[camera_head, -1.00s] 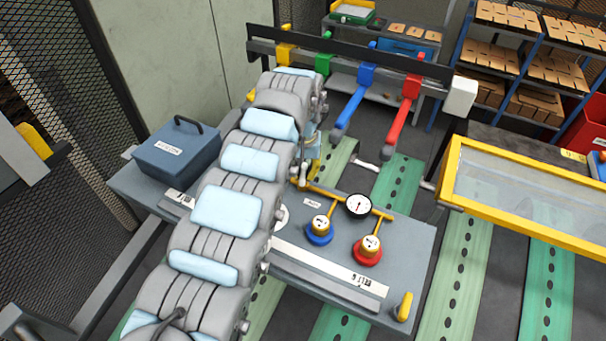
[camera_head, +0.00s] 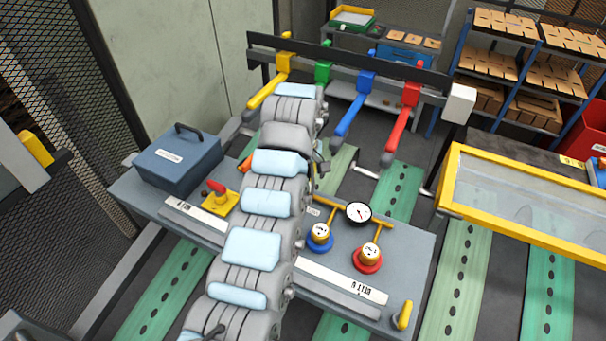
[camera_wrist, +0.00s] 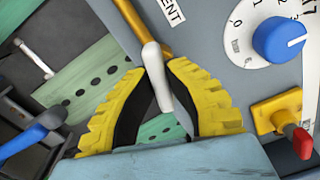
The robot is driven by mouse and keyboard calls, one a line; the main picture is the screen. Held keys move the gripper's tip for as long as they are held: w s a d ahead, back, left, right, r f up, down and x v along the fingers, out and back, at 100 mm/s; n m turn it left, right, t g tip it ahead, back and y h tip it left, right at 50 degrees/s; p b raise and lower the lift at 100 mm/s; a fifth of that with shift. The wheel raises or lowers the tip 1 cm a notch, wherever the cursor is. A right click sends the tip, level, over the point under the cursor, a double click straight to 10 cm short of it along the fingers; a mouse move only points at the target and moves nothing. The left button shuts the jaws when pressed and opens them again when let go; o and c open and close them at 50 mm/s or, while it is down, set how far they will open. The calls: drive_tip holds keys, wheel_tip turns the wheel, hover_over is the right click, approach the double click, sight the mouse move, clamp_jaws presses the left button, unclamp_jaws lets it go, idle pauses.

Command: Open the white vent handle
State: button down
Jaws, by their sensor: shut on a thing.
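The white vent handle (camera_wrist: 158,75) shows in the wrist view at the end of a yellow pipe (camera_wrist: 130,18), with a label ending in "ENT" (camera_wrist: 172,12) beside it. My gripper (camera_wrist: 155,72) has its two ribbed yellow fingers around the handle, one on each side, shut on it. The handle's lower end points down between the fingers over a dark gap. In the head view my arm hides the handle and the gripper.
A blue dial (camera_wrist: 278,40) and a red lever on a yellow block (camera_wrist: 285,115) are close on the right in the wrist view. In the head view, a gauge (camera_head: 358,213), a blue-based valve (camera_head: 320,236), a red-based valve (camera_head: 368,257) and a blue box (camera_head: 178,158) stand on the grey bench (camera_head: 395,250).

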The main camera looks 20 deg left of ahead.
drive_tip(key=n+p, duration=0.2)
drive_tip(key=shift+r+p, duration=0.1)
drive_tip(key=shift+p, duration=0.3)
drive_tip(key=shift+n+p, duration=0.3)
drive_tip(key=shift+n, duration=0.2)
drive_tip(key=shift+f, duration=0.2)
drive_tip(key=c, duration=1.1)
unclamp_jaws()
drive_tip(key=shift+o, duration=0.2)
drive_tip(key=shift+r, duration=0.1)
